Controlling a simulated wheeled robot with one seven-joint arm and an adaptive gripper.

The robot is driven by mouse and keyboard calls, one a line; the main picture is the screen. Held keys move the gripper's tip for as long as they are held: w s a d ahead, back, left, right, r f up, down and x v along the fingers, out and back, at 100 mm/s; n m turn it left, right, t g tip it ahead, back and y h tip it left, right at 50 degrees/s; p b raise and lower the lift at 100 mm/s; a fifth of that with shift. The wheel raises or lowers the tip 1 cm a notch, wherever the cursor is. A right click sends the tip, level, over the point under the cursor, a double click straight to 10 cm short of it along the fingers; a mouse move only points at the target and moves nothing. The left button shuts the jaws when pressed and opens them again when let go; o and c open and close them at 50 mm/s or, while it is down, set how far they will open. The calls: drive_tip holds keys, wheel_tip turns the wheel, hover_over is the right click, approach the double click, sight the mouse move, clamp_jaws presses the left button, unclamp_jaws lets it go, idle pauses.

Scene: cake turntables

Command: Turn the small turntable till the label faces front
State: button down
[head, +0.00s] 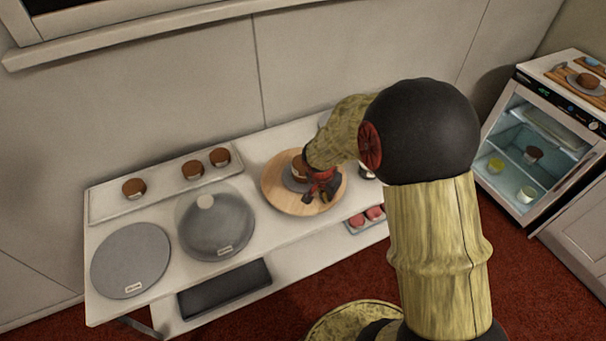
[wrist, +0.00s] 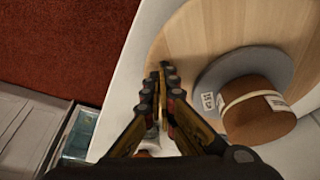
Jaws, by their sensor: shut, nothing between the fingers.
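The small turntable is a grey disc (wrist: 205,80) on a round wooden board (wrist: 215,40); in the head view the disc (head: 289,183) is partly hidden by my arm. A brown cake (wrist: 258,125) with a pale band and a printed label stands on it. A small white label (wrist: 208,100) sits on the disc's left rim in the wrist view, on the side towards the red floor. My gripper (wrist: 166,78) is shut and empty, over the board just left of the disc. In the head view my gripper (head: 315,195) is at the disc's front right; contact is unclear.
Several small cakes sit on a tray (head: 110,205) behind. Pink items (head: 366,217) lie at the front right. A glass-door fridge (head: 535,135) stands at right.

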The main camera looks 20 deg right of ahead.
sight(298, 206)
drive_tip(key=a+b, duration=0.1)
drive_tip(key=a, duration=0.1)
drive_tip(key=a+b, duration=0.1)
drive_tip(key=a, duration=0.2)
drive_tip(key=shift+s+f, duration=0.15)
drive_tip(key=shift+f, duration=0.05)
drive_tip(key=shift+s+a, duration=0.1)
drive_tip(key=shift+a, duration=0.2)
drive_tip(key=shift+w+a+b, duration=0.35)
drive_tip(key=shift+a+b, duration=0.05)
drive_tip(key=shift+a, duration=0.45)
drive_tip(key=shift+w+a+b, duration=0.4)
drive_tip(key=shift+a+b, duration=0.05)
drive_tip(key=shift+a, duration=0.35)
drive_tip(key=shift+w+a+b, duration=0.35)
drive_tip(key=shift+a+b, duration=0.05)
drive_tip(key=shift+a, duration=0.45)
drive_tip(key=shift+r, duration=0.15)
drive_tip(key=shift+w+r+p, duration=0.1)
drive_tip(key=shift+r+p, duration=0.7)
drive_tip(key=shift+r, duration=0.6)
